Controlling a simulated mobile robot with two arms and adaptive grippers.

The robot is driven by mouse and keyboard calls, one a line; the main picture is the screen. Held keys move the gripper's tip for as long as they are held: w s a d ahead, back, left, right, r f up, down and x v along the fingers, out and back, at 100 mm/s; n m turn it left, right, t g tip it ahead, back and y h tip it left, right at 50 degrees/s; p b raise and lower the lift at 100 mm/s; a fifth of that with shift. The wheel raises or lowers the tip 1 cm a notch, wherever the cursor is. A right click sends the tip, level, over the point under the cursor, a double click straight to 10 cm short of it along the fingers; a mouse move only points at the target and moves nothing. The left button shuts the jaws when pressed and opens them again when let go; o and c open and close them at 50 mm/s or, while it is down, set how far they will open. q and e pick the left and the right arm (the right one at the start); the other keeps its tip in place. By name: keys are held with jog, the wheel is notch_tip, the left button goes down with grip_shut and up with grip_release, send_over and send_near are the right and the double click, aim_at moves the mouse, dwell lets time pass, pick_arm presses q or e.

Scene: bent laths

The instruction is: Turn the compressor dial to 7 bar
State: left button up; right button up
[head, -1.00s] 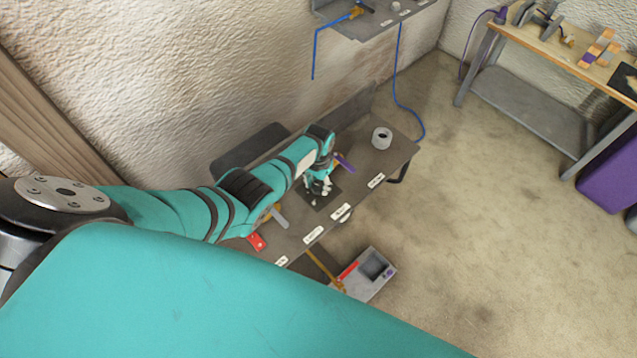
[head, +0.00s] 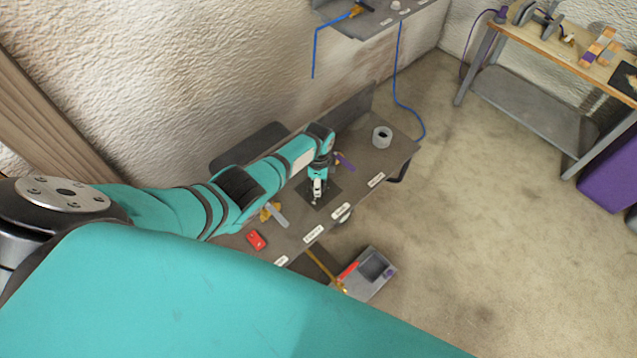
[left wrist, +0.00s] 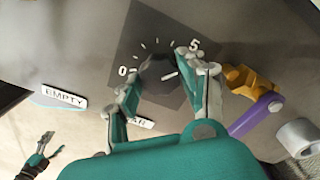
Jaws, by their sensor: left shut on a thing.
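The compressor dial is a dark round knob (left wrist: 155,68) on a dark square plate (left wrist: 172,95); the plate also shows on the bench in the head view (head: 330,197). In the left wrist view its scale shows "0" at left, several ticks and "5" at upper right. A pale line on the knob points right and slightly down, past the 5; numbers beyond 5 are hidden by a finger. My left gripper (left wrist: 158,80) has its fingers on both sides of the knob, shut on it; it also shows in the head view (head: 317,190). My right gripper (left wrist: 50,146) appears small, empty, fingers apart.
A purple-handled tool (head: 345,162) lies close beside the dial plate, with a grey ring (head: 382,137) farther right. A red item (head: 256,240) lies left on the bench (head: 285,232). A grey tray (head: 372,284) is below the front edge.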

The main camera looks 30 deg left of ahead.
pick_arm(q)
jog(key=m, duration=0.4)
jog(key=shift+m+b, duration=0.3)
jog(key=shift+b, duration=0.1)
jog(key=m+b, duration=0.1)
jog(key=m, duration=0.3)
jog(key=shift+m, duration=0.4)
jog(key=o, duration=1.2)
jog(key=shift+r, duration=0.1)
notch_tip(320, 180, up, 12)
jog(key=shift+f, duration=0.1)
